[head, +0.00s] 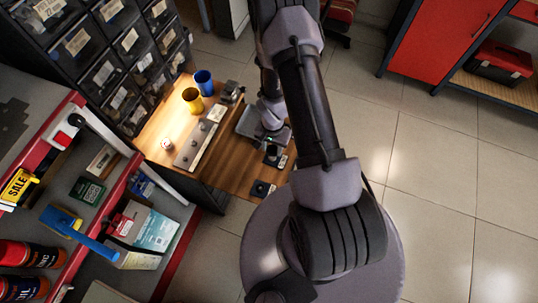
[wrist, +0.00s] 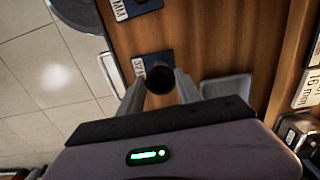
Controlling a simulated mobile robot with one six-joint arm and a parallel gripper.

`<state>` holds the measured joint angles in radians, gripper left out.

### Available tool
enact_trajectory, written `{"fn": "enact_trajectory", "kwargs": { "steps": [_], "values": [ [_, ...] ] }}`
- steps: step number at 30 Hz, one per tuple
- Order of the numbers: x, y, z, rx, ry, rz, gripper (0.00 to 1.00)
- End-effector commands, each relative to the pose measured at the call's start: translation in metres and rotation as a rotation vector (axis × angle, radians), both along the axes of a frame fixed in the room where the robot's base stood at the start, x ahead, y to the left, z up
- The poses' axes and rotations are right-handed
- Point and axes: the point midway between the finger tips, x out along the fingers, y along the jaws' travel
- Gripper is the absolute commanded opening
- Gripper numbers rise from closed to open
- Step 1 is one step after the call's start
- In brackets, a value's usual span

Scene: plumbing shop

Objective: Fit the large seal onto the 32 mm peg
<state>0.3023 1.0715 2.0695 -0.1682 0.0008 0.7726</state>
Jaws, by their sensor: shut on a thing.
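My gripper (wrist: 160,84) is shut on a dark round thing (wrist: 160,78), which looks like the large seal, between its fingertips in the wrist view. It is directly over a blue plate (wrist: 139,66) with a white label reading 32, the base of the 32 mm peg. The peg itself is hidden behind the dark round thing. I cannot tell whether the seal is around the peg or above it. In the head view my gripper (head: 273,147) is low over the wooden bench, at the 32 plate.
A second labelled plate (head: 262,188) lies near the bench's front corner. A grey tray (wrist: 228,88) is just right of my gripper in the wrist view. A yellow cup (head: 193,101), a blue cup (head: 204,82) and a pale strip (head: 199,145) stand farther left, beside the dark drawer cabinet (head: 105,70).

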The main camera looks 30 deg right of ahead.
Motion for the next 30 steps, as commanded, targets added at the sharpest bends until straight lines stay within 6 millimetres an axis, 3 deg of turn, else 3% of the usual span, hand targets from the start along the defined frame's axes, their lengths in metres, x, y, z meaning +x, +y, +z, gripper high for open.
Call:
{"fn": "enact_trajectory", "kwargs": {
  "steps": [10, 30],
  "values": [
    [0.000, 0.000, -0.049, 0.000, 0.000, 0.001, 0.03],
    [0.000, 0.000, -0.049, 0.000, 0.000, 0.000, 0.03]
  ]
}}
